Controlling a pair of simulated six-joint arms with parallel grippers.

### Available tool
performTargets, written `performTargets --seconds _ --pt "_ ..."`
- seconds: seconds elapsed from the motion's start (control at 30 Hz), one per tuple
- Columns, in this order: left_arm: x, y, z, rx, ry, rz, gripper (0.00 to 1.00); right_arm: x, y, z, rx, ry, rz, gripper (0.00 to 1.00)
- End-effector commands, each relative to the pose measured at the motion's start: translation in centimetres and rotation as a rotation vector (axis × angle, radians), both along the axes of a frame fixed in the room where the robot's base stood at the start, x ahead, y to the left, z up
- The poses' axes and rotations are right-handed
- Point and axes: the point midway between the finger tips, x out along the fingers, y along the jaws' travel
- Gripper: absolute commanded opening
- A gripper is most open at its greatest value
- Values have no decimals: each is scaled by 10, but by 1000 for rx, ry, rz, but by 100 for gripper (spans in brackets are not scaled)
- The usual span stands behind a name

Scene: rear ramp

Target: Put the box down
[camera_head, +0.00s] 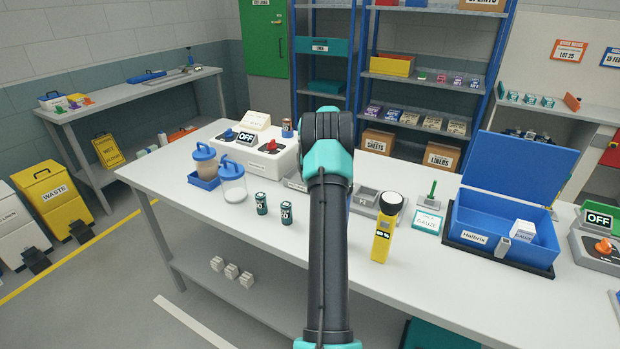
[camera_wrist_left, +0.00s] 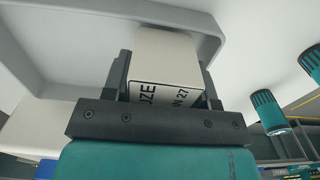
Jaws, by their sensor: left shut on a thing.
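A white box with black print (camera_wrist_left: 165,60) is between the two dark fingers of my left gripper (camera_wrist_left: 166,85) in the left wrist view, and the gripper is shut on it. Its lettering reads partly "UZE" and "N 27". A grey raised rim (camera_wrist_left: 212,22) curves behind the box over a pale surface; I cannot tell whether the box touches either. In the head view my own arm covers the middle of the worktable (camera_head: 240,265), and the gripper and held box are hidden there. My right gripper is in neither view.
A yellow torch-like device (camera_head: 382,240) stands to the right. An open blue case (camera_head: 480,213) holds a white gauze box (camera_head: 522,231).

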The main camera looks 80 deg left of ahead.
Motion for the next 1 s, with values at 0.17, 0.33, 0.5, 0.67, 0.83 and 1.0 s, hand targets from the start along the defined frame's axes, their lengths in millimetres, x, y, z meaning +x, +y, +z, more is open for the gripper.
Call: performTargets --seconds 0.17,0.33,0.5,0.67,0.83,1.0 --pt "0 0 -14 1 0 0 29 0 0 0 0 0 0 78" --pt "0 0 -14 1 0 0 29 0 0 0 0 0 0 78" --pt "0 0 -16 0 0 0 29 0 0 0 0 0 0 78" --pt "0 0 -17 1 -1 0 63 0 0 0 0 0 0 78" --pt "0 0 -17 1 -1 0 63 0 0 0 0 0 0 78" --pt "0 0 -13 2 0 0 63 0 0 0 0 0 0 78"
